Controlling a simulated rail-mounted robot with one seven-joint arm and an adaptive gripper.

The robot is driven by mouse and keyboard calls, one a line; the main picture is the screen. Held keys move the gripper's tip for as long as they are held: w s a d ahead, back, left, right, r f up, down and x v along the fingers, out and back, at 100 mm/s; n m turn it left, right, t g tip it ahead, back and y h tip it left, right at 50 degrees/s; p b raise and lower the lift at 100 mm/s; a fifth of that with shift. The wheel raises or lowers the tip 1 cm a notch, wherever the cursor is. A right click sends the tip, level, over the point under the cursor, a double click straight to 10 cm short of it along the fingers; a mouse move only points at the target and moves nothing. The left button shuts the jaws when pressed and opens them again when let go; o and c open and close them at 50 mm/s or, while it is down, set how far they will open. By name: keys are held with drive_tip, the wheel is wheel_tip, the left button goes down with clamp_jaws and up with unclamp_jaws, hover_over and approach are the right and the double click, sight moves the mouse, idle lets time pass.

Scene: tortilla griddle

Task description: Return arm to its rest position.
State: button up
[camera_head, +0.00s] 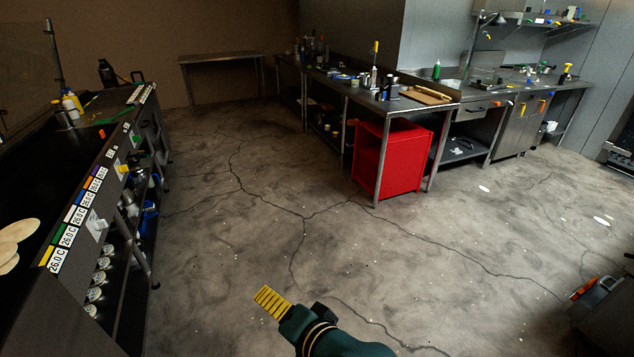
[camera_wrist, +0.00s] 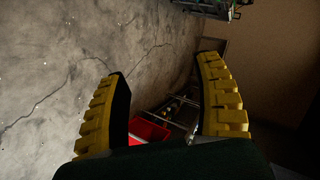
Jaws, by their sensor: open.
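My gripper (camera_head: 270,299) shows at the bottom middle of the head view, held over the bare floor (camera_head: 240,250). Its yellow ribbed fingers are on a dark green wrist. In the wrist view the two fingers of my gripper (camera_wrist: 165,105) stand well apart, with nothing between them but the distant room. The gripper is open and empty. It touches nothing that I can see. Most of my arm is outside the head view.
The griddle counter (camera_head: 105,150) with temperature labels runs along the left, pale tortillas (camera_head: 15,240) on its near end. A red cabinet (camera_head: 392,160) stands under the steel tables at the back. A dark unit (camera_head: 605,310) is at the lower right. The middle floor is open.

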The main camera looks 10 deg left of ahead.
drive_tip(key=s+d+r+n+t+h+p, duration=0.1)
drive_tip(key=s+d+r+n+t+h, duration=0.15)
drive_tip(key=d+r+t, duration=0.55)
drive_tip(key=s+d+r+n+t+h, duration=0.1)
drive_tip(key=s+d+r+h, duration=0.3)
drive_tip(key=r, duration=0.8)
drive_tip(key=s+d+r+n+t+h+p, duration=0.1)
drive_tip(key=s+d+r+t+h, duration=0.4)
drive_tip(key=r, duration=0.5)
wheel_tip(320, 180, up, 36)
drive_tip(key=w+y+p, duration=0.1)
drive_tip(key=y+p, duration=0.1)
drive_tip(key=p, duration=3.4)
drive_tip(key=shift+w+d+r, duration=0.15)
drive_tip(key=shift+w+d, duration=0.05)
drive_tip(key=shift+d, duration=0.25)
